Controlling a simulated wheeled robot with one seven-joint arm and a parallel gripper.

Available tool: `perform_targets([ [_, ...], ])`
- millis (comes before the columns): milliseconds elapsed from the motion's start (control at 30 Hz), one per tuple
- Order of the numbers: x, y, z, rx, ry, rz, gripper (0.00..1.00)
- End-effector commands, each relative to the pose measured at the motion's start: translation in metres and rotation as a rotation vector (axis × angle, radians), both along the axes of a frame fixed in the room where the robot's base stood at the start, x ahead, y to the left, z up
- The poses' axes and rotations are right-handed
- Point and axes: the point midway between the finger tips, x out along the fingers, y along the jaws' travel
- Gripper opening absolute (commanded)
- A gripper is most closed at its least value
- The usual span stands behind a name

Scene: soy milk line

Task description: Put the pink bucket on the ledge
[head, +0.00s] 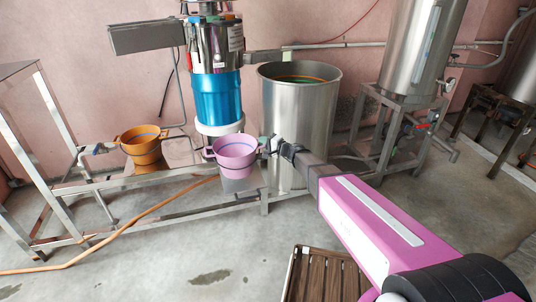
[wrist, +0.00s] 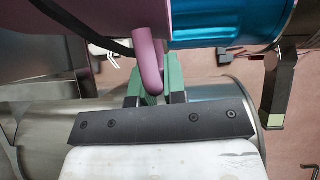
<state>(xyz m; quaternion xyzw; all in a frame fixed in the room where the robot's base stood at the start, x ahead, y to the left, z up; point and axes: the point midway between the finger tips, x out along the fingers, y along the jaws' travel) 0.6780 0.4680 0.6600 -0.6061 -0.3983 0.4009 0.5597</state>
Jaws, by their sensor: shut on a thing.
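The pink bucket (head: 236,158) is upright in the head view, just below the blue machine's white base. My gripper (head: 268,145) is at its right side, shut on its handle. In the wrist view the handle (wrist: 149,65) of the bucket lies between the green fingers of my gripper (wrist: 152,88). The steel ledge (head: 242,186) shows beneath the bucket. I cannot tell whether the bucket touches it. The bucket's bottom edge overlaps the ledge in the picture.
An orange bucket (head: 142,145) stands on the frame to the left. The blue and steel machine (head: 217,95) is right above the pink bucket. A large steel drum (head: 300,115) stands close to the right. A brown slatted pallet (head: 322,275) lies on the floor in front.

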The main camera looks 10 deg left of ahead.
Motion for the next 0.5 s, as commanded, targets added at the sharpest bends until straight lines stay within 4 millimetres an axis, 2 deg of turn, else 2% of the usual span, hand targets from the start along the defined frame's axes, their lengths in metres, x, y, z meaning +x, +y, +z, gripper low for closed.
perform_targets([
  [33,0.013,-0.004,-0.008,0.0,0.001,-0.001,0.0],
  [200,0.037,-0.017,-0.024,0.001,0.0,0.001,0.0],
  [333,0.046,-0.023,-0.03,0.001,0.0,0.001,0.0],
  [500,0.047,-0.025,-0.038,0.0,0.001,0.001,0.0],
])
